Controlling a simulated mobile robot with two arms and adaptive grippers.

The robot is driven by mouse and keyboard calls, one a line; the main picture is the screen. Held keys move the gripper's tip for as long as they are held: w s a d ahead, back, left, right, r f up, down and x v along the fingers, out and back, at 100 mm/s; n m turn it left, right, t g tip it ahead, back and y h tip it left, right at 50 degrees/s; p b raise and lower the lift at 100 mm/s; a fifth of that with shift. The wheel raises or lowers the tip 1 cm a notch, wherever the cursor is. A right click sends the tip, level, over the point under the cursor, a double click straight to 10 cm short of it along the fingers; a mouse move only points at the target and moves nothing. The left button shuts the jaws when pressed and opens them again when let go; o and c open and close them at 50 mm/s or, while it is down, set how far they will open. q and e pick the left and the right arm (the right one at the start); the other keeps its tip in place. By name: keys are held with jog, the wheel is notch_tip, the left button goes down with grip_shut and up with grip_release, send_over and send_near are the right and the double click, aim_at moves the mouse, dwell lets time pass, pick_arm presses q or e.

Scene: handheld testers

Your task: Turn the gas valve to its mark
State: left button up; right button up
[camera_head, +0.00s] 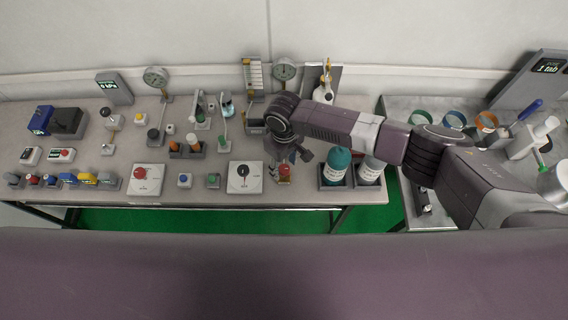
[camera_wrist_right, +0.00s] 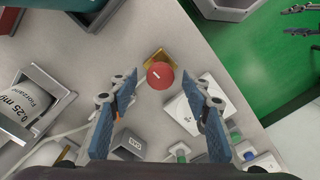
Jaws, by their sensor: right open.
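The gas valve (camera_head: 284,171) appears to be the small red knob near the front edge of the bench. In the right wrist view the round red knob (camera_wrist_right: 160,75) shows a short white line on top and sits on a brass-coloured base. My right gripper (camera_head: 291,156) is just above and behind the knob in the head view. In the wrist view its two blue fingers are spread, one to each side of the knob, with nothing held. I cannot tell whether they touch it. The target mark cannot be made out.
A white plate with a black dial (camera_head: 244,178) stands left of the knob. Teal (camera_head: 336,166) and white bottles (camera_head: 371,170) in grey holders stand close on the right. Gauges (camera_head: 284,70) and small devices stand behind. A second table (camera_head: 400,110) is at the right.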

jog(key=shift+f, duration=0.3)
jog(key=c, duration=1.2)
jog(key=shift+o, duration=0.2)
